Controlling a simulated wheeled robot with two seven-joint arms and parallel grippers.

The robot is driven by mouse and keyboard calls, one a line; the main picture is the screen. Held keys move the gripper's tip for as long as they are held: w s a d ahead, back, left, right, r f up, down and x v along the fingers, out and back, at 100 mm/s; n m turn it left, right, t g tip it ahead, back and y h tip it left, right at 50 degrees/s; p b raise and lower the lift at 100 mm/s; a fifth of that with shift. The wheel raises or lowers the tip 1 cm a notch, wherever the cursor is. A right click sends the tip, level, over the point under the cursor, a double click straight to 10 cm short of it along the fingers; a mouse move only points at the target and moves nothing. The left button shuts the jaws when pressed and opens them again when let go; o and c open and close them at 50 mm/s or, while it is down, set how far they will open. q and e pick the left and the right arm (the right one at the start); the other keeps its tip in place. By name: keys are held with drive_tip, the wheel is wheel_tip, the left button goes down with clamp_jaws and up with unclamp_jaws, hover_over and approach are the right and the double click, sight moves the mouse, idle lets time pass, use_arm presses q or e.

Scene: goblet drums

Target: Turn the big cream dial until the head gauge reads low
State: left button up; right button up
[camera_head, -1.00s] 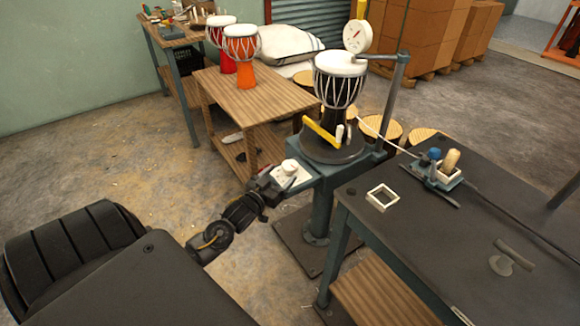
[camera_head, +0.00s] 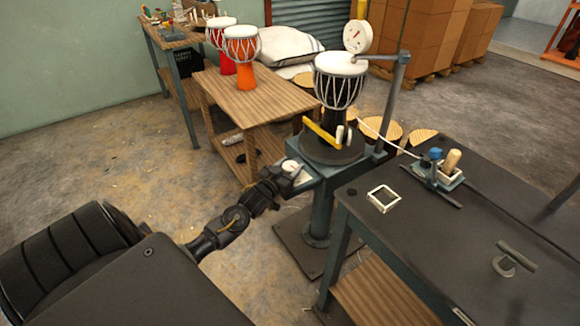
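The big cream dial (camera_head: 290,166) sits on a pale plate at the left end of the blue-grey drum stand (camera_head: 322,180). My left gripper (camera_head: 284,176) is at the dial, coming from the lower left. Its fingers are small and partly hide the dial, so I cannot tell whether they grip it. The head gauge (camera_head: 358,36) is a round white face on an arm above the black goblet drum (camera_head: 338,84). Its needle is too small to read surely; small red and green marks show. My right gripper is not in view.
A dark workbench (camera_head: 450,225) at right bears a white square frame (camera_head: 382,198) and a small tool block (camera_head: 437,176). A wooden table (camera_head: 240,95) with orange and red drums stands behind. Open floor lies at left.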

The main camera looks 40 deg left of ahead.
use_arm(q)
drive_tip(key=shift+c, duration=1.3)
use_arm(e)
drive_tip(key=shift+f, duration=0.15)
use_arm(q)
drive_tip(key=shift+a+m+h, duration=0.1)
drive_tip(key=shift+m+h, duration=0.2)
drive_tip(key=shift+h, duration=0.1)
drive_tip(key=m+h, duration=0.2)
drive_tip(key=h, duration=0.1)
drive_tip(key=shift+f+m+h, duration=0.1)
drive_tip(key=shift+m+h, duration=0.3)
drive_tip(key=shift+h, duration=0.3)
drive_tip(key=m+g+h+b, duration=0.2)
drive_tip(key=m+h+b, duration=0.1)
drive_tip(key=h, duration=0.2)
drive_tip(key=shift+m+h+b, duration=0.3)
drive_tip(key=shift+m, duration=0.1)
drive_tip(key=shift+g, duration=0.3)
drive_tip(key=shift+m+h+b, duration=0.4)
drive_tip(key=shift+h+b, duration=0.05)
drive_tip(key=shift+h, duration=0.05)
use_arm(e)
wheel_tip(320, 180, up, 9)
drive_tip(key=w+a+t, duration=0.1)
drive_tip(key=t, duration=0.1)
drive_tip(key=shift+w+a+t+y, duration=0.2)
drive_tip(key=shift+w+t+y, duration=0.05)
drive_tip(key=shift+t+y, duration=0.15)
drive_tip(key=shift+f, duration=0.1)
